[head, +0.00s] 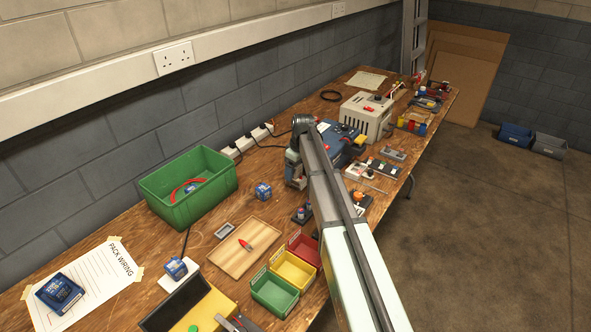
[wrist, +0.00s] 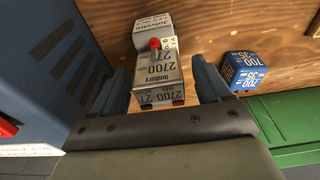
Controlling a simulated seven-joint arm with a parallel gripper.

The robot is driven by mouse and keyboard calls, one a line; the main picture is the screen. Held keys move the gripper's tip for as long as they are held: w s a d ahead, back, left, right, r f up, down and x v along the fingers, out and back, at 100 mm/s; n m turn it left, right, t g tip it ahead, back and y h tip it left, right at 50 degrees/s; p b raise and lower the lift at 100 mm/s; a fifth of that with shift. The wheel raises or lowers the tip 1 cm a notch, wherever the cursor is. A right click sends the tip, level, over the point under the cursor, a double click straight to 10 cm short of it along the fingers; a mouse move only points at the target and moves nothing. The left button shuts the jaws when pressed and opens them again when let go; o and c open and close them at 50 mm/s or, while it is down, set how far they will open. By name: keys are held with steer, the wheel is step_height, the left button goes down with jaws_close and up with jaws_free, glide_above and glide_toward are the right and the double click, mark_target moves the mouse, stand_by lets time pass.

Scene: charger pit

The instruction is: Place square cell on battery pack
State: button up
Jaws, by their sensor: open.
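In the wrist view, a silver-grey boxy cell (wrist: 158,85) printed "2700" lies between the two fingers of my gripper (wrist: 165,82). The fingers are open, with a small gap showing on each side. A blue and white square cell (wrist: 238,72) printed "700" sits on the wood to the right, outside the jaws; a blue cube cell (head: 263,191) also stands on the bench in the head view. A blue battery block (head: 60,292), perhaps the battery pack, lies on the "PACK WIRING" sheet. My gripper (head: 293,180) is partly hidden by my arm in the head view.
A green crate (head: 165,208) stands left of my gripper. A blue device (head: 335,135) is close on its other side. A wooden tray (head: 232,262), coloured bins (head: 275,293) and another blue cell (head: 176,267) on a white base are nearer. Bare wood shows around the cube.

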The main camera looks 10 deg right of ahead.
mark_target(299, 166)
steer(key=shift+r, duration=0.1)
step_height(299, 166, up, 12)
steer(key=s+d, duration=0.1)
stand_by(0.5)
steer(key=shift+s+d, duration=0.1)
steer(key=shift+d, duration=0.05)
